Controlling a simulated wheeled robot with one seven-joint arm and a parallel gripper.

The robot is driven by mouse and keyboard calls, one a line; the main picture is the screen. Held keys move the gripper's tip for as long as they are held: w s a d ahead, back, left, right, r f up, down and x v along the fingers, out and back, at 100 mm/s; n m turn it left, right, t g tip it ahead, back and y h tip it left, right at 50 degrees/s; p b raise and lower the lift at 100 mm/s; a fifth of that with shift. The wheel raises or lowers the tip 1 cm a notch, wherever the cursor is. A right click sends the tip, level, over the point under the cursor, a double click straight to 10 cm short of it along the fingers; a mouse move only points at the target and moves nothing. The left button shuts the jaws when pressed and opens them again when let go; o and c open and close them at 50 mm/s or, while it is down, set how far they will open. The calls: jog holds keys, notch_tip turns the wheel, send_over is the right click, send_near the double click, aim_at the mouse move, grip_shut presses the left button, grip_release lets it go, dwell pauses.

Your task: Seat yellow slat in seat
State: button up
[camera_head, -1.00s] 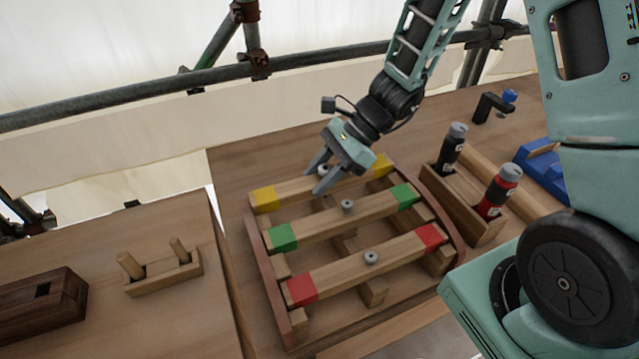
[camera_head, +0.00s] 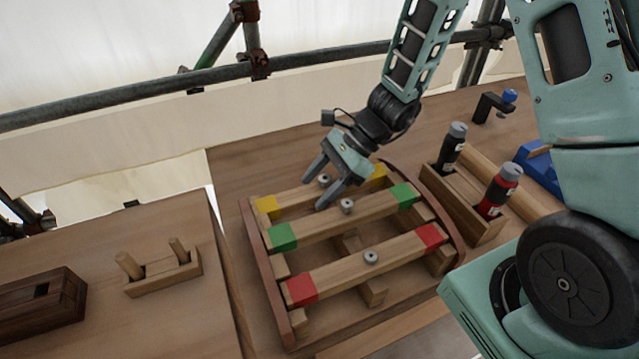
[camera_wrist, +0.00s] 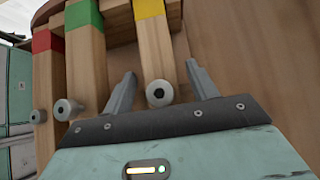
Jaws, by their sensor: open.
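The yellow slat is a wooden bar (camera_head: 295,197) with yellow ends. It lies across the curved wooden frame (camera_head: 262,262) at the far side, roughly parallel to the other slats. It also shows in the wrist view (camera_wrist: 154,45). Its round metal knob (camera_head: 323,180) stands between the fingers of my gripper (camera_head: 314,194). In the wrist view the knob (camera_wrist: 159,93) sits between the spread fingertips with a gap on each side. My gripper is open. The slat's contact with its seat underneath is hidden.
The green-ended slat (camera_head: 325,222) lies close beside, and the red-ended slat (camera_head: 345,268) is nearer. A bottle rack (camera_head: 480,225) stands right. A small peg holder (camera_head: 165,280) is on the left table. A pipe rail (camera_head: 130,97) runs behind.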

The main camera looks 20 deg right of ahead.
jog(key=v, duration=1.1)
jog(key=shift+r, duration=0.1)
jog(key=shift+d+r, duration=0.2)
jog(key=shift+r, duration=0.05)
jog(key=s+a+n+g+h, duration=0.1)
jog(key=s+a+n, duration=0.1)
jog(key=s+a+r+n+h, duration=0.1)
jog(key=s+a+n, duration=0.2)
jog(key=s+a+r+n+g, duration=0.1)
jog(key=s+a+n, duration=0.1)
jog(key=n, duration=0.1)
jog(key=shift+s+a+r+g+h, duration=0.1)
jog(key=shift+s+a+g+h, duration=0.05)
jog(key=shift+a+g+h, duration=0.2)
jog(key=s+a+r+n+t+h, duration=0.1)
jog(key=s+a+n+h, duration=0.1)
jog(key=s+n, duration=0.4)
jog(key=s+a+r+n+t+h, duration=0.1)
jog(key=s+a+n+h, duration=0.2)
jog(key=s+n, duration=0.3)
jog(key=n, duration=0.5)
jog(key=shift+s+a+n+t+h, duration=0.2)
jog(key=shift+s+n+t+h, duration=0.15)
jog(key=shift+n, duration=0.05)
